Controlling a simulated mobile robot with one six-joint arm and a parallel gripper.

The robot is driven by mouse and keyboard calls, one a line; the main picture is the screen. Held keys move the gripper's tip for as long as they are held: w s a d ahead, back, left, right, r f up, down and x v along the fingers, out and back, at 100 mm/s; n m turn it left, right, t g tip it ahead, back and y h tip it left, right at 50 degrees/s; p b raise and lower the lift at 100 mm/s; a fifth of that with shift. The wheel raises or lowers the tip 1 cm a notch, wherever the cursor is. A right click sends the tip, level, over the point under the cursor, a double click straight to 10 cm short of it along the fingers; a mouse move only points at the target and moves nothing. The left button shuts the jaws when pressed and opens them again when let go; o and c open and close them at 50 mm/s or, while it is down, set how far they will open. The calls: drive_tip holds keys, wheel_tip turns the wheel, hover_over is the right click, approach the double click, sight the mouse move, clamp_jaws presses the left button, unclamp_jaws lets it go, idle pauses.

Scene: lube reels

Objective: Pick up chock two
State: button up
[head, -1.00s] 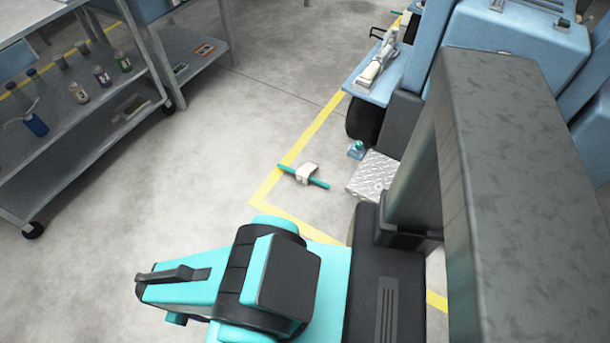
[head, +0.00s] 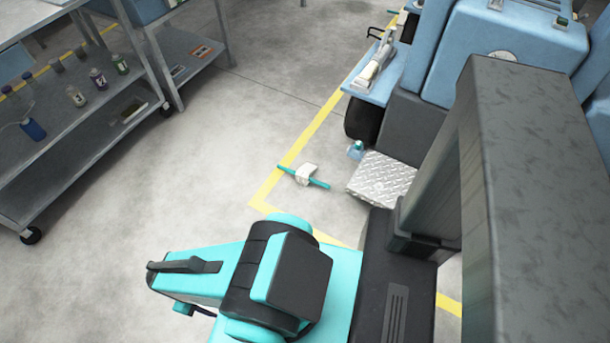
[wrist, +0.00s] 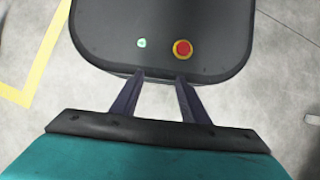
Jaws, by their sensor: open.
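No number is readable on any chock, so I cannot tell which thing is chock two. In the head view, a small pale blue and teal piece (head: 355,150) lies on the floor beside a dark wheel (head: 363,119). My gripper (wrist: 160,77) is open and empty in the wrist view. Its two dark fingers are apart, in front of a dark rounded panel. I cannot make out the fingers in the head view. No chock shows in the wrist view.
A silver tread plate (head: 382,178) and a blue machine (head: 515,45) stand to the right of the floor pieces. A grey shelf cart (head: 85,150) with bottles stands at the left. The concrete floor between is clear. The dark panel (wrist: 160,40) carries a red button.

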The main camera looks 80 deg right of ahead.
drive_tip(key=w+d+f+t+b, duration=0.1)
drive_tip(key=w+d+f+b, duration=0.35)
drive_tip(key=d, duration=0.25)
drive_tip(key=w+d+f+m+t+h+b, duration=0.1)
drive_tip(key=w+d+f+b, duration=0.35)
drive_tip(key=d, duration=0.25)
drive_tip(key=w+d+f+t+b, duration=0.1)
drive_tip(key=w+d+f+b, duration=0.3)
drive_tip(key=d, duration=0.4)
drive_tip(key=w+d+f+t+h+b, duration=0.1)
drive_tip(key=d+f+b, duration=0.25)
drive_tip(key=d, duration=0.65)
drive_tip(key=w+d+f+h+b, duration=0.1)
drive_tip(key=d+f+b, duration=0.25)
drive_tip(key=d, duration=0.65)
drive_tip(key=m+h+b, duration=0.1)
drive_tip(key=h+b, duration=0.3)
drive_tip(key=b, duration=0.7)
approach(289, 171)
drive_tip(key=v, duration=0.3)
drive_tip(key=shift+d+f, duration=0.1)
drive_tip(key=shift+d, duration=0.1)
drive_tip(key=shift+b+x, duration=1.15)
drive_tip(key=shift+x, duration=3.15)
drive_tip(key=shift+a+f, duration=0.1)
